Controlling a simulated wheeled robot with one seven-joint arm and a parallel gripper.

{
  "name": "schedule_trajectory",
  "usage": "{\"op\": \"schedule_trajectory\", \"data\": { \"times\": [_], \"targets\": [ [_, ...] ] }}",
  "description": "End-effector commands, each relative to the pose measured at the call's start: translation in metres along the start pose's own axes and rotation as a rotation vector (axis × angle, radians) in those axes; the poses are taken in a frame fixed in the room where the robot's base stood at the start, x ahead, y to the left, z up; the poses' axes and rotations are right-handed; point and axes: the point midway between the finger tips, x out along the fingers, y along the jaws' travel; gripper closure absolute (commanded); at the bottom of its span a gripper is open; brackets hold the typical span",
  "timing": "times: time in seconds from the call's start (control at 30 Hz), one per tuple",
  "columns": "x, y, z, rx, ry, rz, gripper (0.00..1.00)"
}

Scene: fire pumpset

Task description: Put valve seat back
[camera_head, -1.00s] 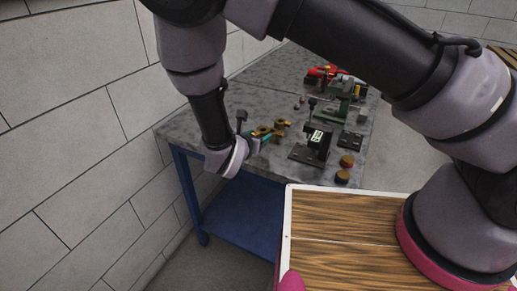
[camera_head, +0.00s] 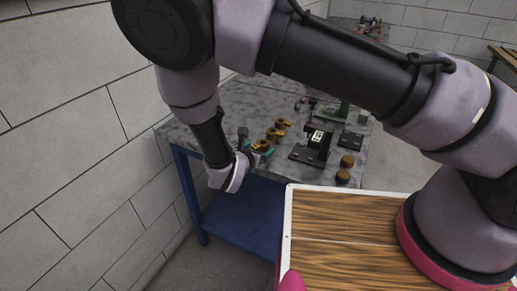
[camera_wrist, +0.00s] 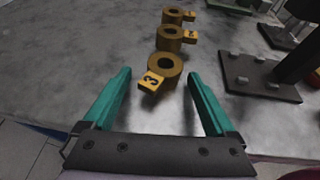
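Three brass rings with yellow number tags lie in a row on the grey table; these look like the valve seats. The nearest ring (camera_wrist: 164,69), tagged 3, lies just ahead of my gripper, between the lines of its fingers. The middle ring (camera_wrist: 170,38) and the far ring (camera_wrist: 173,15) lie behind it. In the head view the rings (camera_head: 274,133) show beside my gripper (camera_head: 262,151). My gripper (camera_wrist: 160,76) is open, with its teal fingers spread to either side and nothing held. I cannot tell whether the fingers touch the nearest ring.
A dark block on a flat base (camera_head: 312,149) stands right of the rings; its base (camera_wrist: 258,80) also shows in the wrist view. Two small round brown-topped pieces (camera_head: 345,168) sit near the table's right edge. A green-grey fixture (camera_head: 335,108) stands behind. A wall (camera_head: 60,130) is close on the left.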

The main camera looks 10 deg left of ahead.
Motion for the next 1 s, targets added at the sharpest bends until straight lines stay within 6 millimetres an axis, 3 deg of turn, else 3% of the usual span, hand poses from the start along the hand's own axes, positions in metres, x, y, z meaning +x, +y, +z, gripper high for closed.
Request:
{"op": "schedule_trajectory", "data": {
  "times": [0.27,0.37,0.73,1.0],
  "targets": [
    [-0.002,0.0,0.003,0.0,0.0,0.0,0.09],
    [-0.015,0.001,0.003,0.0,0.001,0.003,0.09],
    [-0.092,0.001,0.003,0.001,0.001,0.003,0.09],
    [-0.12,0.0,0.003,-0.001,0.0,0.001,0.09]
  ]
}}
